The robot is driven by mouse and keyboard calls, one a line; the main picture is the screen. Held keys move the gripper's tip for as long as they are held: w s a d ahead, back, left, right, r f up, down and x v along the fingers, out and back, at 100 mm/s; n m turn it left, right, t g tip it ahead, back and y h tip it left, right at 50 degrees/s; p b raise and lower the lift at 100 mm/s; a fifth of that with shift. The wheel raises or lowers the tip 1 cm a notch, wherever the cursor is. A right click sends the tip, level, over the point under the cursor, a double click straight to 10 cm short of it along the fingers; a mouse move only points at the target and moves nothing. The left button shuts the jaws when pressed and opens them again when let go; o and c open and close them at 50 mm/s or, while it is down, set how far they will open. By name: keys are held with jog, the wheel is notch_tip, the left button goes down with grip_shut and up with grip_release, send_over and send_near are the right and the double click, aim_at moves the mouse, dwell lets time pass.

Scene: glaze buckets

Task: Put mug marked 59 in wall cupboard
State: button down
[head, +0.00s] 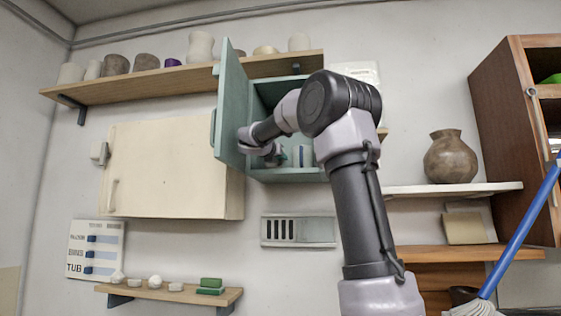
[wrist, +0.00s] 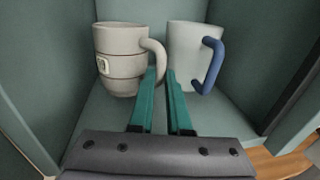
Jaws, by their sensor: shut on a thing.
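The teal wall cupboard (head: 285,174) hangs open, its door (head: 232,105) swung out to the left. My gripper (wrist: 160,76) is inside it, with both teal fingers closed at the handle of a beige mug (wrist: 122,78). This mug has dark bands and a small label (wrist: 103,65) whose number I cannot read clearly. It is upright and appears to be at the cupboard floor; I cannot tell if it touches. In the head view my gripper (head: 275,156) is small and partly hidden by my arm.
A pale mug with a blue handle (wrist: 190,55) stands close on the right inside the cupboard; it also shows in the head view (head: 302,155). The cupboard side walls are near. A closed cream cupboard (head: 165,165) hangs at left, and a shelf (head: 180,80) of pots runs above.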

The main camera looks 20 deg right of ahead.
jog(key=shift+f, duration=0.4)
jog(key=shift+f, duration=0.1)
jog(key=c, duration=0.9)
grip_release()
